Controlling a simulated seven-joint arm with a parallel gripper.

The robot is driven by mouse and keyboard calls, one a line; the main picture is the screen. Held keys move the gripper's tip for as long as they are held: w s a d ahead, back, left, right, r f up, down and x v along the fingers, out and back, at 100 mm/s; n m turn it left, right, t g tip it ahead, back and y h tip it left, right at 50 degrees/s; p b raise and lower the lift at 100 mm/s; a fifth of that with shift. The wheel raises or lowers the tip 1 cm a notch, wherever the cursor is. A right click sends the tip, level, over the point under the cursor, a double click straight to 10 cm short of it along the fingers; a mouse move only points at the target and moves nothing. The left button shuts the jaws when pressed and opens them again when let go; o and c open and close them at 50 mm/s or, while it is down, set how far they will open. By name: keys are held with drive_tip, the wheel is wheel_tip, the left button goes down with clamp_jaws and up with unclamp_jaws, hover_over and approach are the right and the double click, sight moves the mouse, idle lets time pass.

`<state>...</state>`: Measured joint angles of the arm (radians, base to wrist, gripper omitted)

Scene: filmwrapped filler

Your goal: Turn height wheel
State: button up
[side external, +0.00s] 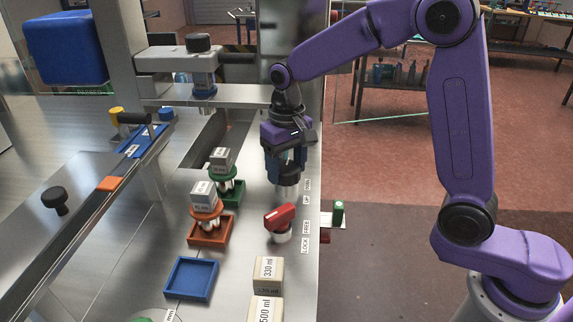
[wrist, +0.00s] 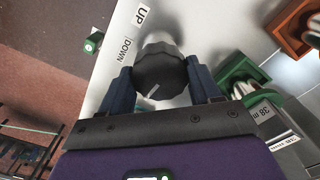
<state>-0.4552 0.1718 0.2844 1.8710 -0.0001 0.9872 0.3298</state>
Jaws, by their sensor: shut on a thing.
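The height wheel is a dark grey ribbed knob (wrist: 160,75) with a pale mark on its face, on a light metal stem. In the wrist view the labels "UP" and "DOWN" (wrist: 124,48) are beside it on the metal plate. My gripper (wrist: 160,82) has its two dark blue fingers on either side of the knob, shut on it. In the side view my gripper (side external: 283,180) points down at the right edge of the metal table, and it mostly hides the wheel there.
A red lever (side external: 280,217) stands just in front of my gripper, by the "LOCK" and "FREE" labels. Green (side external: 233,198) and orange (side external: 222,236) trays with topped fixtures are to the left. An empty blue tray (side external: 192,279) and labelled blocks (side external: 268,272) are nearer the camera.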

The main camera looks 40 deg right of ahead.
sight(287, 166)
drive_tip(key=m, duration=0.5)
drive_tip(key=shift+m, duration=0.3)
drive_tip(key=m, duration=0.5)
drive_tip(key=shift+w, duration=0.1)
idle(0.3)
drive_tip(key=o, duration=1.1)
drive_tip(key=shift+c, duration=0.2)
wheel_tip(287, 166, up, 18)
drive_tip(key=shift+f, duration=0.25)
